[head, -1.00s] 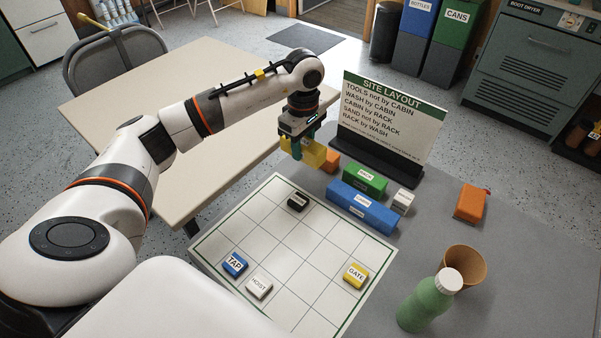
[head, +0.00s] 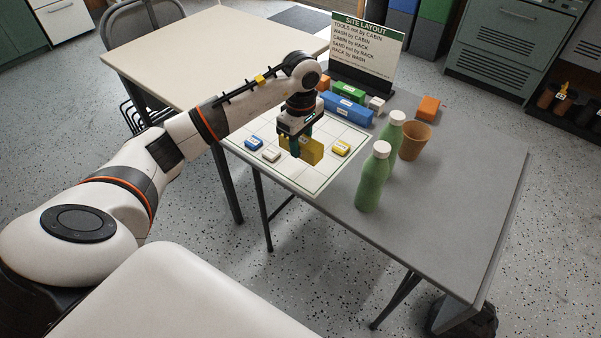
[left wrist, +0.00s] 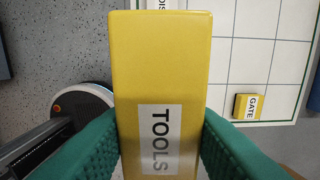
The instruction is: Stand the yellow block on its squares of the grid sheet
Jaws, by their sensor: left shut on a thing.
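The yellow block (left wrist: 160,60), labelled TOOLS, is in my left gripper (head: 300,148). In the left wrist view the green fingers (left wrist: 160,150) press on both its sides. In the head view the yellow block (head: 312,150) hangs over the near part of the grid sheet (head: 318,182); I cannot tell its height above the sheet. Blue TAP (head: 254,143), white HOIST (head: 271,156) and yellow GATE (head: 341,148) pieces lie on the sheet. The layout sign (head: 362,45) stands behind. My right gripper is not in view.
Blue (head: 347,107), green (head: 347,91) and white (head: 376,104) blocks lie at the sheet's far edge. An orange block (head: 428,107), a brown cup (head: 414,141) and two green bottles (head: 374,180) stand right of the sheet. The grey table's (head: 440,215) right front is clear.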

